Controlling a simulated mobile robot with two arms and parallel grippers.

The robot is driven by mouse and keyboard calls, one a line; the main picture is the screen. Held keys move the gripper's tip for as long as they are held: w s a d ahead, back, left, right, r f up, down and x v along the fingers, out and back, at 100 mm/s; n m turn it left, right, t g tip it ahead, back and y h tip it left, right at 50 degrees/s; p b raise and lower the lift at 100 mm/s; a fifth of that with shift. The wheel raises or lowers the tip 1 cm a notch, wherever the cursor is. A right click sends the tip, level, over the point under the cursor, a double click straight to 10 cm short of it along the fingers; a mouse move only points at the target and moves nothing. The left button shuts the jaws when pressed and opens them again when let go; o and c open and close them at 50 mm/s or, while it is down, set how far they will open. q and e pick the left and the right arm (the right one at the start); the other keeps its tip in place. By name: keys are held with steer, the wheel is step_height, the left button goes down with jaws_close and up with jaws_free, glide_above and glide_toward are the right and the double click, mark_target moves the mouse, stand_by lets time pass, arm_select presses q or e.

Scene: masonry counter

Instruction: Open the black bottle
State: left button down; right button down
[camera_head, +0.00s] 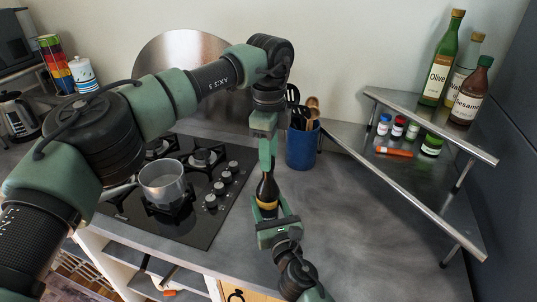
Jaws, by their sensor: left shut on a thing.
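The black bottle (267,190) stands upright near the middle of the head view, dark with a gold band low on its body. My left gripper (267,158) comes down from above and is shut on the top of the bottle; its fingers hide the cap. My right gripper (272,214) reaches in from below with its fingers around the lower body of the bottle. I cannot tell if these fingers press on it. The bottom of the bottle is hidden behind the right gripper.
A blue utensil holder (301,148) stands just behind the bottle. A black hob (184,208) with a pot (163,184) lies to the left. A metal corner shelf (400,108) with an olive bottle (441,60), other bottles and jars stands right. The counter (350,225) right of the bottle is clear.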

arm_select(q)
steer(key=shift+r, duration=0.15)
arm_select(e)
steer(key=shift+d+f, duration=0.1)
steer(key=shift+f, duration=0.2)
arm_select(q)
steer(key=shift+r, duration=0.9)
steer(key=shift+r, duration=2)
arm_select(e)
steer(key=c, duration=0.7)
jaws_free()
steer(key=shift+c, duration=0.2)
steer(key=o, duration=0.3)
arm_select(q)
steer(key=shift+w+f, duration=0.1)
steer(key=shift+w, duration=0.05)
arm_select(e)
steer(key=shift+w, duration=0.15)
steer(key=shift+r, duration=0.1)
